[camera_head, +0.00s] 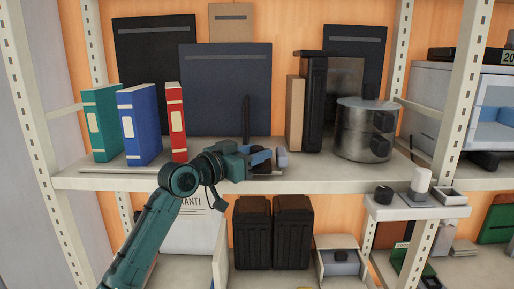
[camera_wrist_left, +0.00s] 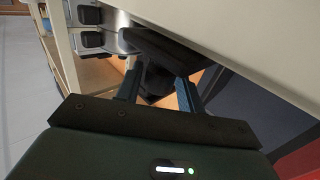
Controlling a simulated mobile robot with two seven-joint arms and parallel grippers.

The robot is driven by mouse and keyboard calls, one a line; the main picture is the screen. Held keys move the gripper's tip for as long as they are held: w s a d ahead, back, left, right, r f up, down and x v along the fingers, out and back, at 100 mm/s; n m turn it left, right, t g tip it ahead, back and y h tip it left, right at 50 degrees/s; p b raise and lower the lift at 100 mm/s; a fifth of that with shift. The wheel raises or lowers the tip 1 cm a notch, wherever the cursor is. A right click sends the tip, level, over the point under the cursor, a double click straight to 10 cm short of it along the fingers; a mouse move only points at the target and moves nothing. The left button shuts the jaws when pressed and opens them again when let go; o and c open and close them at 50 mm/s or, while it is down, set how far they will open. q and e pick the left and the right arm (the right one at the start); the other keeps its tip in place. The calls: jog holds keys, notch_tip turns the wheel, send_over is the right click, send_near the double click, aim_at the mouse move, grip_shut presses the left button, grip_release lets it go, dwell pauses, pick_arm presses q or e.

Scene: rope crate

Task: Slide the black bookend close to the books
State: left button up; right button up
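The black bookend (camera_head: 246,118) stands on the middle shelf, its thin upright plate rising behind my left gripper. Its lower part is mostly hidden by the gripper. The books, teal (camera_head: 102,122), blue (camera_head: 139,124) and red (camera_head: 176,121), stand upright to the left, with a clear gap between the red one and the bookend. My left gripper (camera_head: 268,158) is at the shelf's front edge, low beside the bookend. In the left wrist view its fingers (camera_wrist_left: 158,92) are spread apart with a black part, likely the bookend, just beyond them; contact is unclear. My right gripper is not in view.
The shelf (camera_head: 330,171) has a raised front edge. Dark flat panels (camera_head: 225,90) lean at the back. Black bins (camera_head: 272,232) sit on the shelf below.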

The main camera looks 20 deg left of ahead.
pick_arm(q)
jog(key=shift+w+d, duration=0.25)
jog(key=shift+w, duration=0.2)
grip_shut()
